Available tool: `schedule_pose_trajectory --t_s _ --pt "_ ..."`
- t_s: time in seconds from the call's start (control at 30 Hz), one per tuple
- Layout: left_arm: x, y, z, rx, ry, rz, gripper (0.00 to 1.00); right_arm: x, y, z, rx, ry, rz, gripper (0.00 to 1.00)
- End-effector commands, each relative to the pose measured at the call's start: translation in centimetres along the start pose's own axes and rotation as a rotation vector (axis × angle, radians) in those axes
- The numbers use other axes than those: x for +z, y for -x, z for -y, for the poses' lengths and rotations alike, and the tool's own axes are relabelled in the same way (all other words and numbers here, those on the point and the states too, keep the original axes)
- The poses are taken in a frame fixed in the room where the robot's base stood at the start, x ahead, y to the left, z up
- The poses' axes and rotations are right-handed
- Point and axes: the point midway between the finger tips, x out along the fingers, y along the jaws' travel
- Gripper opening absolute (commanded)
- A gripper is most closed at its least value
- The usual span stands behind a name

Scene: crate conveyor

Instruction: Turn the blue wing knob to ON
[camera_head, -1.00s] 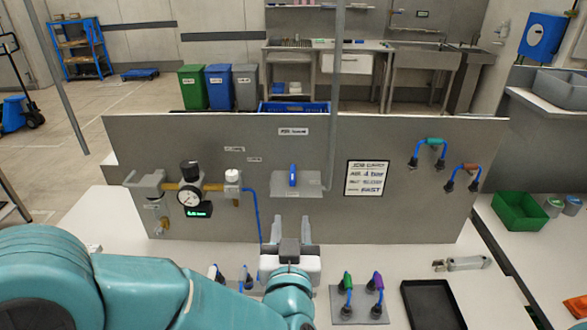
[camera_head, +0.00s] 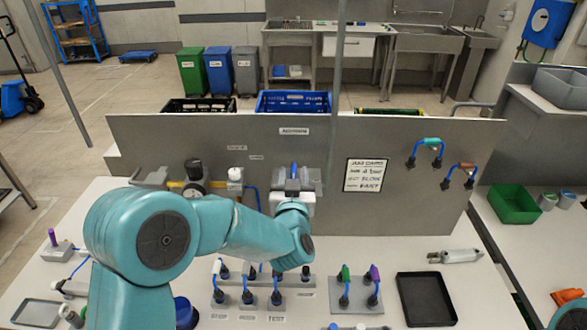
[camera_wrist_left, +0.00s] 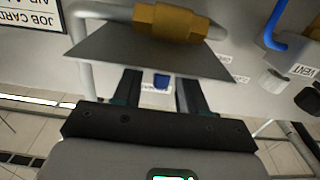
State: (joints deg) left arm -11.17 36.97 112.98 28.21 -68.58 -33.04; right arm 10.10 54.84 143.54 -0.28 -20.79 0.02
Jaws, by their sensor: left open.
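The blue wing knob (camera_head: 293,171) stands on a grey plate on the upright grey panel, below a small label. My left gripper (camera_head: 293,184) is in front of the knob and hides its lower part. In the left wrist view my left gripper (camera_wrist_left: 160,88) is open, with one dark finger on each side of the blue knob (camera_wrist_left: 161,81). The knob shows in the gap between the fingers, apart from both as far as I can tell. A brass fitting (camera_wrist_left: 170,22) and pipe lie past the grey plate (camera_wrist_left: 100,50). My right gripper is not in view.
A blue crate (camera_head: 293,101) stands behind the panel.

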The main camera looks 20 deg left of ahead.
Motion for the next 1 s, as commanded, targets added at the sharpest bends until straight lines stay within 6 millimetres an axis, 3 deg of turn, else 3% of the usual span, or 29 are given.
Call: schedule_pose_trajectory --t_s 0.33,0.37,0.47,0.5,1.0 --pt "0.09 -0.71 0.02 0.0 -0.001 0.001 0.41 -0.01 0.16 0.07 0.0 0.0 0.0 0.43" --pt "0.08 -0.7 0.02 0.0 -0.001 0.0 0.35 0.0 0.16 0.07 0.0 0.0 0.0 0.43" --pt "0.07 -0.7 0.02 0.0 0.0 0.0 0.02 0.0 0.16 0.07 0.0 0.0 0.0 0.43" --pt "0.07 -0.7 0.02 0.0 0.0 0.0 0.0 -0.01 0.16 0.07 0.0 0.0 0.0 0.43" --pt "0.26 -0.72 -0.26 -0.094 0.001 -0.001 0.0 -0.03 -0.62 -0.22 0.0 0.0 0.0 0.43"
